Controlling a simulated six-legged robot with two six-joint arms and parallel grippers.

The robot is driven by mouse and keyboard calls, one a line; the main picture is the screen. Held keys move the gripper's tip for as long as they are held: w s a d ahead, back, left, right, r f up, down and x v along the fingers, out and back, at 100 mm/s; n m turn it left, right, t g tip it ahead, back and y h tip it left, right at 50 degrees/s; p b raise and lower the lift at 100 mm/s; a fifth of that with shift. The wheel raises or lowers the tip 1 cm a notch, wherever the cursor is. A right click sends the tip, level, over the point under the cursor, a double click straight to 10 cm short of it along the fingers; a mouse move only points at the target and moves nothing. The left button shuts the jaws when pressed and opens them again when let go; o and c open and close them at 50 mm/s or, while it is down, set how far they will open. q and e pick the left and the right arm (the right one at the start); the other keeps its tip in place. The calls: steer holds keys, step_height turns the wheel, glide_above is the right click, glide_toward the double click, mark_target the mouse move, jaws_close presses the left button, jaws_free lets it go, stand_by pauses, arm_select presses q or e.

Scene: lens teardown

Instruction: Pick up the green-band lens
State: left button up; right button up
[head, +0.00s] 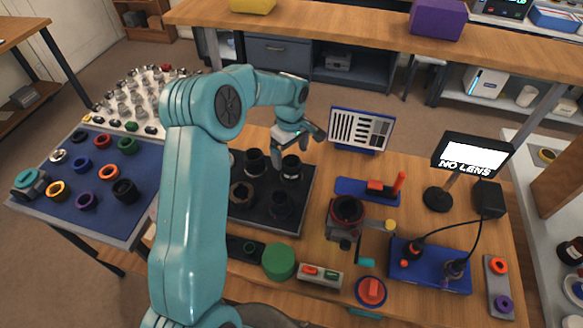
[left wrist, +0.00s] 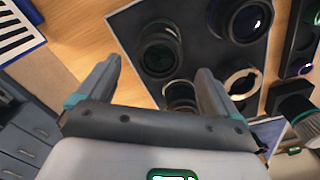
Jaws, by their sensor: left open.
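Several dark lenses stand on a black tray (head: 303,203) on the wooden bench. One lens (head: 291,167) at the tray's far right corner shows a faint greenish tint in the left wrist view (left wrist: 161,48). It may be the green-band lens, but I cannot make out its band clearly. My left gripper (head: 297,143) is open and empty above that corner. In the left wrist view its fingers (left wrist: 158,68) are spread wide, with this lens ahead between them and apart from them. My right gripper is not in view.
A slotted panel (head: 362,129) stands behind. A monitor (head: 473,155) reads "NO LENS". A blue mat (head: 105,178) holds coloured rings.

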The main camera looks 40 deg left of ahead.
mark_target(291, 161)
arm_select(q)
steer(key=shift+f, duration=0.6)
steer(key=shift+s+d+f+p, duration=0.15)
steer(key=shift+d+f+p, duration=0.05)
steer(key=shift+f+p, duration=0.2)
steer(key=f, duration=0.1)
steer(key=f+p, duration=0.1)
steer(key=f, duration=0.2)
steer(key=shift+w+f, duration=0.3)
steer(key=shift+f, duration=0.05)
steer(key=shift+s, duration=0.2)
